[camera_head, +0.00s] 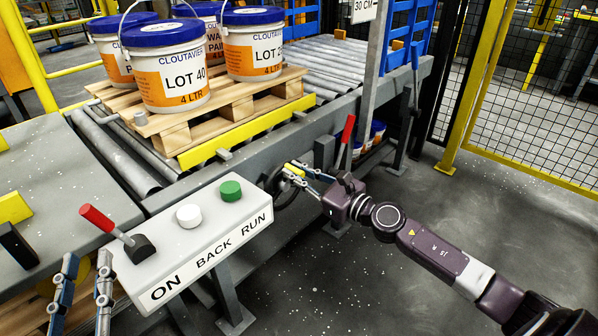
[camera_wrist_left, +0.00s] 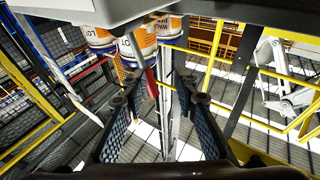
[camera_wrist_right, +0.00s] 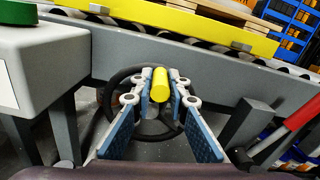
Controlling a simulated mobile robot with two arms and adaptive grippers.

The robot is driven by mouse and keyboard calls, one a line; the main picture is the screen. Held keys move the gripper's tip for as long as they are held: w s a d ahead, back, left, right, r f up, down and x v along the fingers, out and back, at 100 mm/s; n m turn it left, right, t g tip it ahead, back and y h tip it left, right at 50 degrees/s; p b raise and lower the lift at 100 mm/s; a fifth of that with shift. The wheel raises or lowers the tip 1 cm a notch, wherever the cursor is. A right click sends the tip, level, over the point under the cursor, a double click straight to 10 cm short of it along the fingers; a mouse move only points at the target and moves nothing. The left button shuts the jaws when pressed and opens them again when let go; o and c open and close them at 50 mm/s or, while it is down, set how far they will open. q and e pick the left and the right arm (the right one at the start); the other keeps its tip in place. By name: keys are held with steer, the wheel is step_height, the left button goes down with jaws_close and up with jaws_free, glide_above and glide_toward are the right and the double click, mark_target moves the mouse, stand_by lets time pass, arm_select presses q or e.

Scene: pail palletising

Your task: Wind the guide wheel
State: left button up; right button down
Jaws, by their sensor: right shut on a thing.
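The guide wheel is a dark round handwheel (camera_wrist_right: 111,98) under the conveyor's side beam, seen in the right wrist view. In the head view its dark rim (camera_head: 285,196) shows partly, behind the control box corner. A yellow knob (camera_wrist_right: 160,84) stands out from the wheel. My right gripper (camera_wrist_right: 160,92) has its two fingers closed around the knob, one on each side; it also shows in the head view (camera_head: 294,171). My left gripper (camera_head: 84,277) is at the lower left of the head view, fingers apart and empty, beside the control box.
The control box (camera_head: 203,234) carries a red-handled lever (camera_head: 105,222), a white button (camera_head: 189,215) and a green button (camera_head: 231,190). Another red-handled lever (camera_head: 347,131) stands near my right gripper. Pails (camera_head: 168,72) sit on a wooden pallet (camera_head: 180,122) on rollers. The floor at right is clear.

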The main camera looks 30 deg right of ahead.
steer(key=shift+a+f, duration=0.1)
steer(key=shift+a, duration=0.1)
stand_by(0.3)
steer(key=c, duration=1.9)
jaws_free()
steer(key=shift+s, duration=0.15)
steer(key=v, duration=1.2)
